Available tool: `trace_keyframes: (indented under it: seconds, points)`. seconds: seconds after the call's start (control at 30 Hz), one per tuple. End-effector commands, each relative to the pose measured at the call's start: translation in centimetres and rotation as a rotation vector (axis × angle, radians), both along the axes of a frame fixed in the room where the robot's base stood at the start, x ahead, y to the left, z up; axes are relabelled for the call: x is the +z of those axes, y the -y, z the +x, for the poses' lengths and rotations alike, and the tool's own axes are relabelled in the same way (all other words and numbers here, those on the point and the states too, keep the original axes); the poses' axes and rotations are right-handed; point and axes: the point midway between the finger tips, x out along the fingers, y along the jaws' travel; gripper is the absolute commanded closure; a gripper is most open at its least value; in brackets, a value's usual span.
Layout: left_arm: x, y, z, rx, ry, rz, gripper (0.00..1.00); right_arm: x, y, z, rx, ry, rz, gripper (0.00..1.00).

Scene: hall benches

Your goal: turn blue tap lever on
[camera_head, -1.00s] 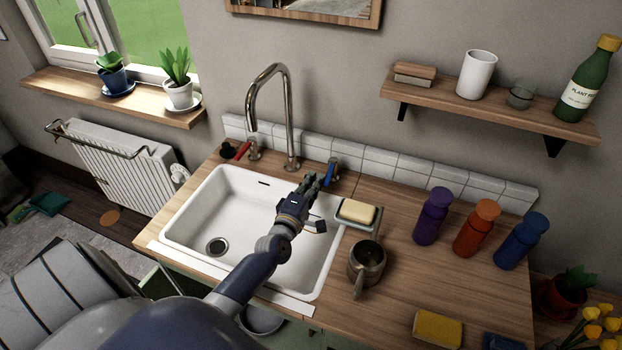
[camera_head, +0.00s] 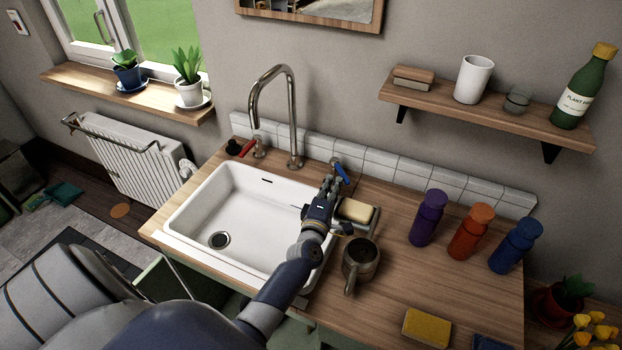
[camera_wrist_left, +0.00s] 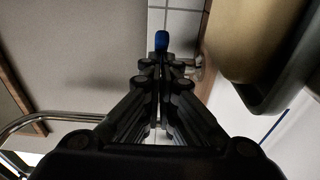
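The blue tap lever (camera_head: 342,174) is on the right valve at the back of the sink, slanting down and to the right in the head view. My left gripper (camera_head: 328,184) is just in front of and left of it, with its fingers close together. In the left wrist view the blue lever (camera_wrist_left: 161,40) shows just past the fingertips (camera_wrist_left: 160,72), not between them. I cannot tell whether they touch it. The tall spout (camera_head: 292,110) stands behind the white sink (camera_head: 230,215); no water shows. My right gripper is out of view.
The red lever (camera_head: 248,148) is left of the spout. A soap (camera_head: 356,210) in its dish is close beside my gripper on the right, with a metal mug (camera_head: 361,260) in front. Several bottles stand farther right. A shelf (camera_head: 480,109) hangs above.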

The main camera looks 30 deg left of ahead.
Motion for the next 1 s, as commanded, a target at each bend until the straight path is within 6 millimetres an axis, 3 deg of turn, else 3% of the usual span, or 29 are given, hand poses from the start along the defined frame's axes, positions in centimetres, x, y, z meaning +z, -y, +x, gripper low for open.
trace_keyframes:
  seconds: [0.2,0.8,1.0]
  points:
    - [-0.1,0.7,0.4,-0.001,-0.001,0.000,1.00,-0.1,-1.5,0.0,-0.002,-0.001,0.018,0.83]
    - [-0.1,0.8,0.4,-0.001,-0.002,0.000,1.00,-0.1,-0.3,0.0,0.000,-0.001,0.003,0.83]
    - [0.0,-0.2,-0.1,0.000,-0.003,0.002,1.00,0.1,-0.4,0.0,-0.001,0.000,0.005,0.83]
